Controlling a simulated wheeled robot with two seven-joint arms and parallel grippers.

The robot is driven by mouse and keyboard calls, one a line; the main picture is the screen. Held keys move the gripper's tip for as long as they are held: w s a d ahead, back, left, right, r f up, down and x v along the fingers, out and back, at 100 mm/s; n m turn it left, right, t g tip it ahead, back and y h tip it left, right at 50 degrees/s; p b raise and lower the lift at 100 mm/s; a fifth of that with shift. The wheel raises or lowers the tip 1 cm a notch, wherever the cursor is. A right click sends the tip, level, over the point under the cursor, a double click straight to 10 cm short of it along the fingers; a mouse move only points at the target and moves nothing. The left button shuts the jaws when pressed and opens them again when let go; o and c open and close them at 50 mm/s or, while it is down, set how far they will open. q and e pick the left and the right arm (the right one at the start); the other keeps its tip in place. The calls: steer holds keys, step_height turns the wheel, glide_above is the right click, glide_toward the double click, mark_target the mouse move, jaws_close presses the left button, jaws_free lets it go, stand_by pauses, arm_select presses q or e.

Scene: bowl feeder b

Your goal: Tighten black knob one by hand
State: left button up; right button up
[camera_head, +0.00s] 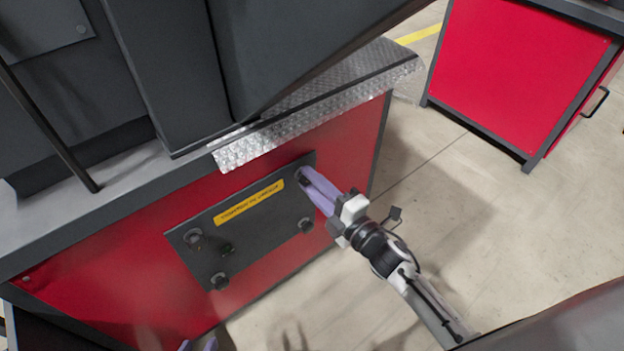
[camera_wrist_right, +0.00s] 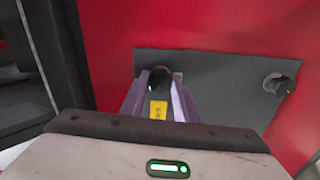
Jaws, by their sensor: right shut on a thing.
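A dark panel (camera_head: 262,225) on the red cabinet front carries several black knobs near its corners. My right gripper (camera_head: 303,178) is shut on the black knob at the panel's upper right corner. In the right wrist view this black knob (camera_wrist_right: 160,80) sits between the purple fingers of my right gripper (camera_wrist_right: 157,84), which partly hide it. Nothing seen marks which knob is number one. My left gripper (camera_head: 198,346) shows only as two purple fingertips at the bottom edge, apart, with nothing seen between them.
Other knobs are at the panel's upper left (camera_head: 193,238), lower left (camera_head: 219,281) and lower right (camera_head: 306,225). A yellow label (camera_head: 249,202) is on the panel. A metal ledge (camera_head: 290,122) juts out above it.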

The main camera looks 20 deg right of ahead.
arm_select(q)
steer(key=shift+s, duration=0.1)
arm_select(e)
steer(key=shift+m, duration=0.4)
steer(key=o, duration=1)
steer(key=shift+o, duration=0.2)
arm_select(q)
steer(key=shift+a+r+p, duration=0.15)
steer(key=shift+r+p, duration=0.15)
steer(key=shift+p, duration=0.5)
arm_select(e)
steer(key=v, duration=1)
steer(key=shift+s, duration=0.2)
arm_select(q)
steer(key=shift+r, duration=0.1)
arm_select(e)
steer(key=shift+r, duration=0.1)
